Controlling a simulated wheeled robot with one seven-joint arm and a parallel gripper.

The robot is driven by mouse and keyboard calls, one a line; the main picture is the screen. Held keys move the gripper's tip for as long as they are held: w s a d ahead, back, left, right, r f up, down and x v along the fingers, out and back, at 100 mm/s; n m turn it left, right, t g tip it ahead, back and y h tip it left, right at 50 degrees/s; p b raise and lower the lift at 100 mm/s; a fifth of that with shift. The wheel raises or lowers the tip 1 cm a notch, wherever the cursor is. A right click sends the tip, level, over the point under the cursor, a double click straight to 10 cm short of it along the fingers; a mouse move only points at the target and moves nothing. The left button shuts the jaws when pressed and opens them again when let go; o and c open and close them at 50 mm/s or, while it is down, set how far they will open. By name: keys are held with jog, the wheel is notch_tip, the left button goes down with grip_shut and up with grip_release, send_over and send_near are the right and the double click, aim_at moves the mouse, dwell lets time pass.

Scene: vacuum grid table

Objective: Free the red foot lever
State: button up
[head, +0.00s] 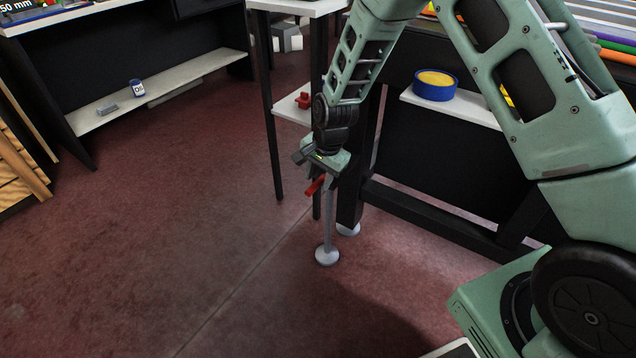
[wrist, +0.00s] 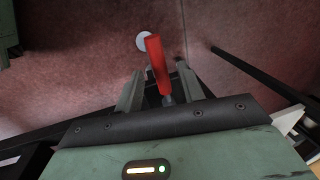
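The red foot lever (head: 315,186) sticks out just below my gripper in the head view, near the top of a grey levelling foot (head: 327,225) with a round pad on the floor. In the wrist view the red lever (wrist: 157,62) lies between the two fingers of my gripper (wrist: 160,88), pointing away past their tips. The fingers are apart, with a gap visible on each side of the lever. The lever's base is partly hidden behind the gripper body.
A dark table frame with a leg and low crossbar (head: 435,217) stands right beside my gripper. A blue round tub (head: 435,85) sits on a white shelf behind it. A thin-legged table (head: 270,110) stands to the left. The red floor (head: 180,220) at left is clear.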

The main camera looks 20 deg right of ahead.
jog(key=shift+w+f, duration=0.1)
jog(key=shift+f, duration=0.4)
grip_shut()
jog(key=shift+r, duration=0.1)
jog(key=s+d+n+g+y+p, duration=0.1)
jog(key=s+d+n+g+p, duration=0.1)
jog(key=d+n+p, duration=0.5)
jog(key=shift+d+n+p, duration=0.3)
jog(key=shift+n+p, duration=1.25)
jog(key=shift+n, duration=1.95)
